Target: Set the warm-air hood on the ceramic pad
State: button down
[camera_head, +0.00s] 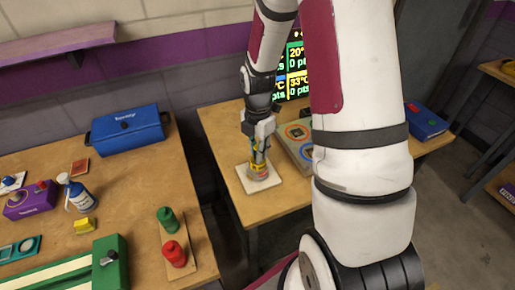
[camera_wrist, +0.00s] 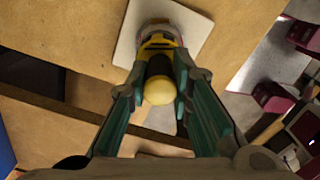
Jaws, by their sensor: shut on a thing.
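My gripper (camera_head: 259,148) points down over the right-hand table and is shut on the warm-air hood (camera_head: 258,170). In the wrist view, the green-lined fingers of my gripper (camera_wrist: 160,76) stand on either side of the hood's dark neck and rounded yellow knob; the hood's yellow body (camera_wrist: 158,41) shows beyond them. The pale square ceramic pad (camera_head: 271,184) lies under the hood near the table's left front edge. It also shows in the wrist view (camera_wrist: 130,40) around the hood's foot. The hood looks upright over the pad. I cannot tell whether its base touches the pad.
A grey box with coloured rings (camera_head: 297,134) stands close to the right of the pad. A lit screen (camera_head: 295,70) is behind. The left table holds a blue case (camera_head: 127,130), a spray bottle (camera_head: 77,194) and green and red pieces (camera_head: 174,254). A gap separates the tables.

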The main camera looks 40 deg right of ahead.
jog(key=shift+f, duration=0.2)
dwell(0.6)
jog(key=c, duration=1.3)
grip_release()
jog(key=shift+c, duration=0.2)
notch_tip(320, 180, up, 12)
jog(key=shift+f, duration=0.15)
jog(key=shift+r, duration=0.2)
jog(key=s+a+r+m+t, duration=0.2)
jog(key=s+a+r+m, duration=0.4)
jog(key=s+r+m, duration=0.2)
jog(key=s+a+r+m+t, duration=0.3)
jog(key=s+a+r+m, duration=0.3)
jog(key=m, duration=0.6)
jog(key=s+r, duration=0.2)
jog(key=s, duration=0.1)
jog(key=shift+s+a+r, duration=0.25)
jog(key=shift+s, duration=0.05)
